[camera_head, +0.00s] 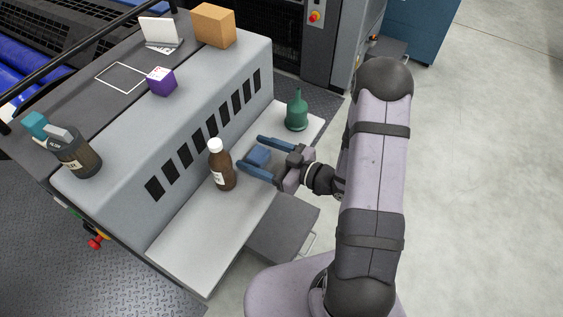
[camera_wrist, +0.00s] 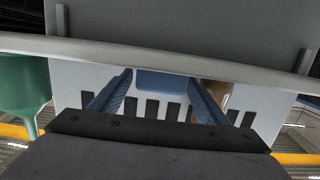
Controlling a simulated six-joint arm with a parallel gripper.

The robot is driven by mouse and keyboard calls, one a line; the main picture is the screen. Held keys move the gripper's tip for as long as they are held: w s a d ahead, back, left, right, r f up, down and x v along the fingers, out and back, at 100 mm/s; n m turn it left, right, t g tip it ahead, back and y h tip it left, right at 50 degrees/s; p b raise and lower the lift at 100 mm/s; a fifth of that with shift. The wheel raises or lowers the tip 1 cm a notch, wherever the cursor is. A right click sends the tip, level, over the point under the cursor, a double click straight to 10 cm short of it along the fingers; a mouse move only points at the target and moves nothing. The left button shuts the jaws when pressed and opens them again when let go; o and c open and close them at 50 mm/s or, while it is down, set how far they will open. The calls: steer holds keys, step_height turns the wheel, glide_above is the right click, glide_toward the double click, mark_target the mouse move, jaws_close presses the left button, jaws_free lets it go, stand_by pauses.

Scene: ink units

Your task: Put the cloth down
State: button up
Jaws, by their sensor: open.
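The cloth (camera_head: 257,156) is a small folded blue piece on the light shelf, between the brown bottle and the green bottle. It also shows in the wrist view (camera_wrist: 165,86), between the two fingers. My gripper (camera_head: 251,151) is open, with its blue fingers on either side of the cloth. In the wrist view the fingers (camera_wrist: 160,80) stand apart, with a gap visible beside the cloth. The cloth's underside is hidden.
A brown bottle (camera_head: 221,168) with a white cap stands just left of my gripper. The shelf's near end (camera_head: 187,250) is clear. The slotted grey housing (camera_head: 130,150) rises behind the shelf.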

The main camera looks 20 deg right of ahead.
steer(key=b+v, duration=0.1)
steer(key=v, duration=0.7)
steer(key=shift+s+d, duration=0.1)
steer(key=shift+o, duration=0.5)
steer(key=shift+s, duration=0.15)
steer(key=shift+r, duration=0.1)
